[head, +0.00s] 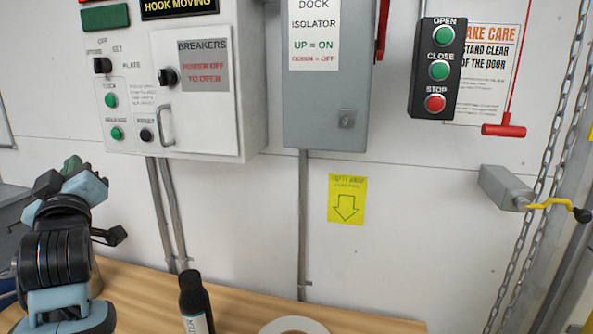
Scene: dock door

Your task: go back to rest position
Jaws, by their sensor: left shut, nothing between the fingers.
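My left gripper (72,174) is at the left side of the head view, at the end of my raised dark and pale-blue arm. It is shut and holds nothing. It is in front of the white wall, left of and below the control cabinet, and appears clear of it. My right gripper is not in view.
A wooden bench top (150,296) runs along the bottom, with a dark bottle (193,300) and a pale ring (293,326) on it. Above are a breaker cabinet (205,130), dock isolator (330,110) and door buttons (437,70). A yellow crank (553,204) and chains are right.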

